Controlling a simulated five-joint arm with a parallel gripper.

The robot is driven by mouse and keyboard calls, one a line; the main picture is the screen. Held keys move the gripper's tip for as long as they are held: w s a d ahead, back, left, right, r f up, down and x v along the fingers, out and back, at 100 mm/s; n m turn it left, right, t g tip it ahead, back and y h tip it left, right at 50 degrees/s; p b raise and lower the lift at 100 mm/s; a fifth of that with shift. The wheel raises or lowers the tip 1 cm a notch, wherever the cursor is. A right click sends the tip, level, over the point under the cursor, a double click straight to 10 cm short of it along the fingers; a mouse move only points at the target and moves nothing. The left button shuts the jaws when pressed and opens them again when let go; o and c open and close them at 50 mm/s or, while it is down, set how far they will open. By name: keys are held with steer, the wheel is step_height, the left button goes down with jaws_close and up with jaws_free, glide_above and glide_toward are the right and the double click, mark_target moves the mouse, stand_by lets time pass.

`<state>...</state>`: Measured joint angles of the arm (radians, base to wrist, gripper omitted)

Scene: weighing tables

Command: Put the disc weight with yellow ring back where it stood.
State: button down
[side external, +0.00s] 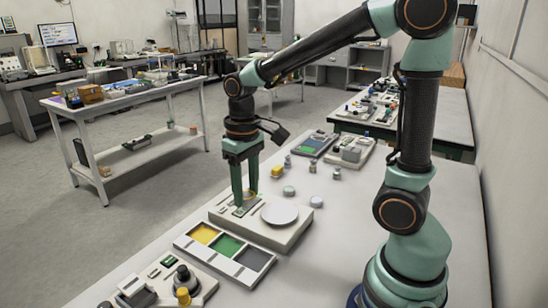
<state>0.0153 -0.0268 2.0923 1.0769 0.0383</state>
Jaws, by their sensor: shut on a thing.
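My gripper (245,203) points straight down over the left part of the white scale (285,238), left of its round pan (272,214). It is shut on the disc weight with the yellow ring (250,193), of which only a thin yellow arc shows between the fingers. The fingers hide most of the weight. I cannot tell whether it touches the scale's housing or hangs just above it. The pan looks empty.
In front of the scale lies a panel with yellow (204,233), green (228,246) and grey (254,260) fields, all bare. Two pale discs (289,190) (316,201), a yellow block (277,171) and small metal weights (337,173) stand behind the scale. The table's right side is clear.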

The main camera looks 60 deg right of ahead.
steer(key=shift+a+f+n, duration=0.15)
steer(key=shift+a+n, duration=0.15)
stand_by(0.5)
steer(key=s+d+r+m, duration=0.1)
steer(key=s+d+m, duration=0.2)
steer(key=d+m, duration=0.7)
steer(key=m, duration=0.6)
glide_above(323, 229)
step_height(323, 229, down, 19)
steer(key=shift+r, duration=0.2)
